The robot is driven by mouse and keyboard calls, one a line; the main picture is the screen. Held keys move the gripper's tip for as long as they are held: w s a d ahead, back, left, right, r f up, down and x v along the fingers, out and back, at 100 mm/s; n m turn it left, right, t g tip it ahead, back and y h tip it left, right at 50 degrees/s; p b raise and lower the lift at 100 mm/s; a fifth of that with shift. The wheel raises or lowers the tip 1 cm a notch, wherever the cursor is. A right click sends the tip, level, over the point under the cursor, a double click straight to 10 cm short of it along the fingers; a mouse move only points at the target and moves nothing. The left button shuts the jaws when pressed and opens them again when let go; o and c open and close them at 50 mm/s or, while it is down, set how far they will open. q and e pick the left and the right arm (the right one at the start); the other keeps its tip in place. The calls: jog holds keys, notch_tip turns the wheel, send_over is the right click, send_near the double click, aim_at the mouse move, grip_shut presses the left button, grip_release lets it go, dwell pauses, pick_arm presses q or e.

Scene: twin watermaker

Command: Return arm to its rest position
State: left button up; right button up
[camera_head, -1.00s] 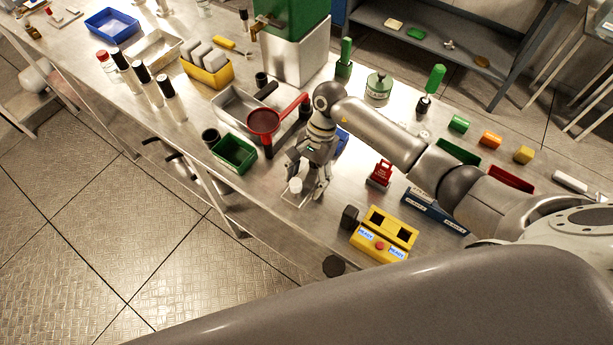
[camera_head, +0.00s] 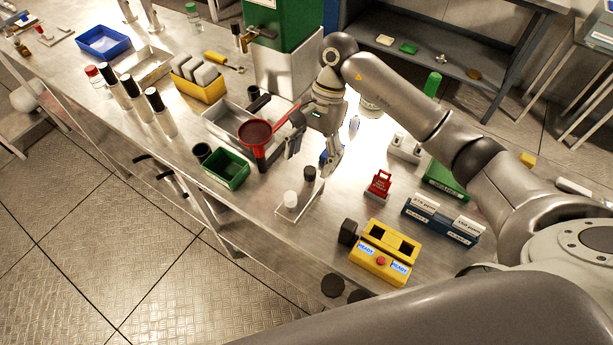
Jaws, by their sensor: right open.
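My right arm reaches in from the right edge over the steel bench (camera_head: 245,238). Its gripper (camera_head: 312,159) is open, points downward and shows nothing between its fingers. It hangs above the bench, just right of a red funnel (camera_head: 257,132). A small clear stand (camera_head: 290,215) with a white-capped piece (camera_head: 290,199) and a dark-capped piece (camera_head: 309,174) is below the gripper, apart from it. A blue object behind the fingers is partly hidden. My left gripper is not in view.
A yellow two-slot box (camera_head: 378,264), a red tag block (camera_head: 378,185) and a blue card holder (camera_head: 440,220) stand on the right. A green bin (camera_head: 227,168), a metal tray (camera_head: 225,118) and a tall green-topped housing (camera_head: 285,25) surround the gripper's left and back.

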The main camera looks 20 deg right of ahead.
jog(key=shift+v, duration=0.9)
